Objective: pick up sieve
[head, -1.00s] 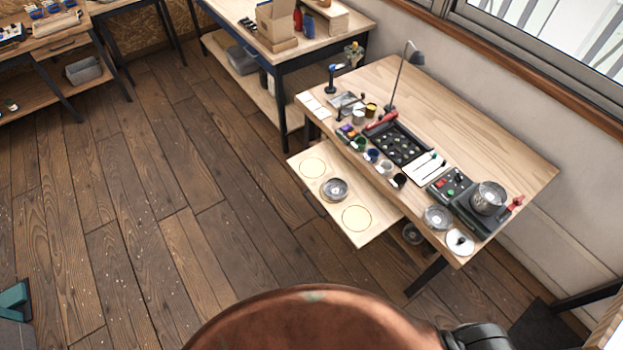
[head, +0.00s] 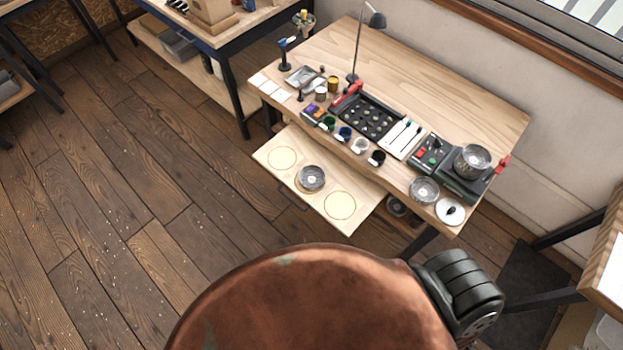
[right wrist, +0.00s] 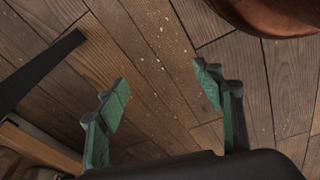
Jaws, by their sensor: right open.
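A round metal bowl-like piece (head: 311,178), possibly the sieve, sits in the middle of the pull-out board (head: 283,158) at the workbench's front, between two marked circles. Similar round metal pieces are a dish (head: 424,190) near the bench's front right corner, one on a dark device (head: 473,160), and one below the bench top (head: 396,206). I cannot tell for sure which is the sieve. My right gripper (right wrist: 160,88) shows in the right wrist view, open and empty above the wooden floor, apart from all these pieces. My left gripper is not in view.
The workbench (head: 470,97) holds a black tray (head: 367,118), several small cups, a lamp (head: 374,20) and a white round lid (head: 450,211). Another table (head: 236,27) stands behind. The floor (head: 110,220) to the left is clear. A dark leg crosses the wrist view's left side.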

